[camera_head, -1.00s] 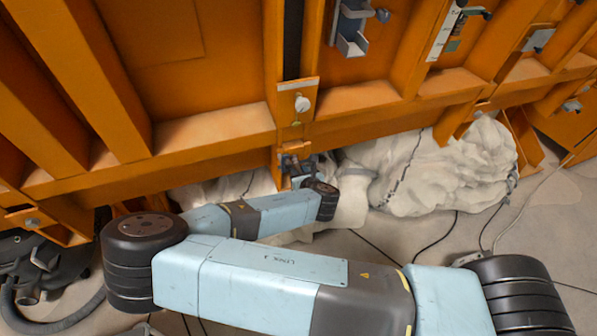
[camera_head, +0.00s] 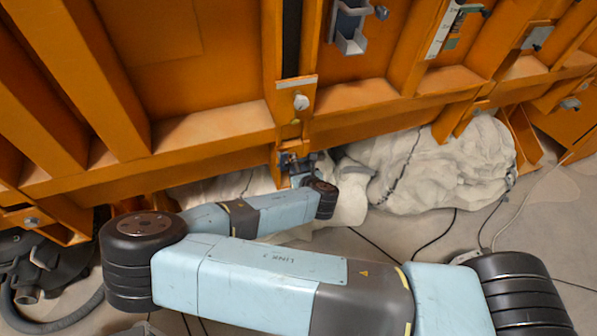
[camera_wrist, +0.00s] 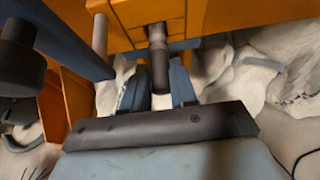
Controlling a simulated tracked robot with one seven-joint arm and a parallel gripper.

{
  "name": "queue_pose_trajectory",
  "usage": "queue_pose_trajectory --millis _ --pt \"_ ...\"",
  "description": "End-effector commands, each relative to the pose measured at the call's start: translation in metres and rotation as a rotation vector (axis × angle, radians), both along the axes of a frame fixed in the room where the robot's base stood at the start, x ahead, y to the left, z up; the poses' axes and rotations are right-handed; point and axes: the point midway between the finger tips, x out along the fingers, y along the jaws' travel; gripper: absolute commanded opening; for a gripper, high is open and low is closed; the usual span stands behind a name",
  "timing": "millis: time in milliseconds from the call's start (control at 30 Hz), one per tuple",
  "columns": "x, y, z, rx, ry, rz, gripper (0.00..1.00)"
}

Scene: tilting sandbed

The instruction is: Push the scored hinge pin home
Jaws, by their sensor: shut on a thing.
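The hinge pin (camera_wrist: 158,62) is a dark upright cylinder with a lighter upper part in the wrist view. Its top runs up into an orange hinge bracket (camera_wrist: 135,12); how deep it sits and any score line I cannot make out. My gripper (camera_wrist: 160,88) has its two blue-grey fingers on either side of the pin's lower part, shut on it. In the head view my gripper (camera_head: 298,160) is small and dark, just under the orange frame's lower edge. My arm hides what lies below it, and the pin cannot be told apart there.
The orange ribbed wall (camera_head: 190,60) rises above and behind my gripper. A grey latch bracket (camera_head: 349,28) is fixed on it. Bulky pale sacking or sand (camera_head: 440,170) lies to the right under the wall. Black cables (camera_head: 435,232) cross the floor. A dark hose machine (camera_head: 45,262) stands at left.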

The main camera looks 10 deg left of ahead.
Motion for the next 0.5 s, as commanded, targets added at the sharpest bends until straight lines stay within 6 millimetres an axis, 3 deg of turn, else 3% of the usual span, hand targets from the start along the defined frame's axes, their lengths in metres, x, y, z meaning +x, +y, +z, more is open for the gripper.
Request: queue_pose_trajectory --millis 500 --pt "0.0069 0.0043 0.0018 0.001 0.0 0.0 0.0"
